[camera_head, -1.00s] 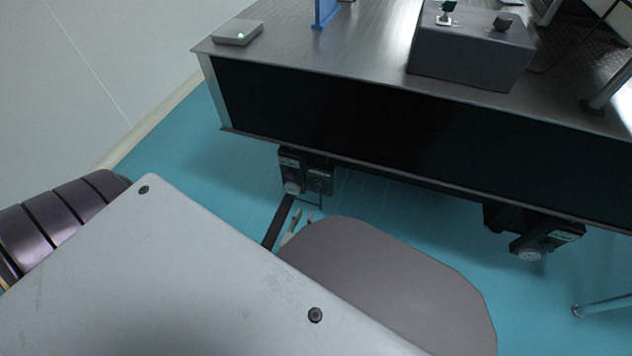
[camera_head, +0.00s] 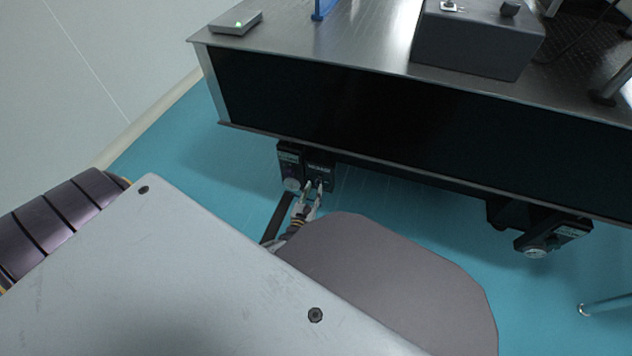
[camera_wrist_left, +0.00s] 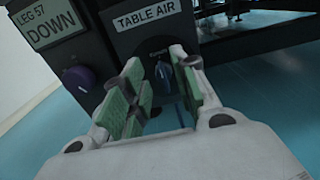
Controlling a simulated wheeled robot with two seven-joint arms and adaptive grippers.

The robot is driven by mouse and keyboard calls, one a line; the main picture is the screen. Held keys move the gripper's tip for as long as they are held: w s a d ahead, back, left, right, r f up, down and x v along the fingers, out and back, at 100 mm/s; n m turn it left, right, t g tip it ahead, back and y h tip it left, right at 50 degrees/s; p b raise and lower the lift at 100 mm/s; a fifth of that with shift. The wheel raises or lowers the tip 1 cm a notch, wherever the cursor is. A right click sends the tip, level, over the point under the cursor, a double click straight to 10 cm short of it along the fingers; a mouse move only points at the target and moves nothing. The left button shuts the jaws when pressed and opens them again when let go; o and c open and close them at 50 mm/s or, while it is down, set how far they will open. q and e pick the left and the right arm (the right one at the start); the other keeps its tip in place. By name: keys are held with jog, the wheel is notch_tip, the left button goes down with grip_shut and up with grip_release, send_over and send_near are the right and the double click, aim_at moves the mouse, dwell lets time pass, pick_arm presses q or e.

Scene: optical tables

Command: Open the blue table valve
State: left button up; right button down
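The blue table valve (camera_wrist_left: 162,73) is a small blue handle on the dark TABLE AIR panel (camera_wrist_left: 146,22) in the left wrist view. In the head view this panel (camera_head: 320,170) hangs under the near edge of the table, and the handle is too small to make out. My left gripper (camera_wrist_left: 160,85) has green-padded fingers spread apart, and the valve shows in the gap between them. I cannot tell whether they touch it. In the head view the left gripper (camera_head: 313,188) is right at the front of the panel. My right gripper is not in view.
A LEG 57 DOWN panel (camera_wrist_left: 55,28) with a purple knob (camera_wrist_left: 78,79) stands close on the left of the valve panel. The metal table (camera_head: 350,45) overhangs both. Another control box (camera_head: 552,236) hangs farther right. Teal floor (camera_head: 400,195) is clear between them.

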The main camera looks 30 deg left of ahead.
aim_at(317, 185)
pick_arm(q)
jog(key=shift+b+x, duration=0.45)
jog(key=shift+x, duration=1.25)
grip_shut()
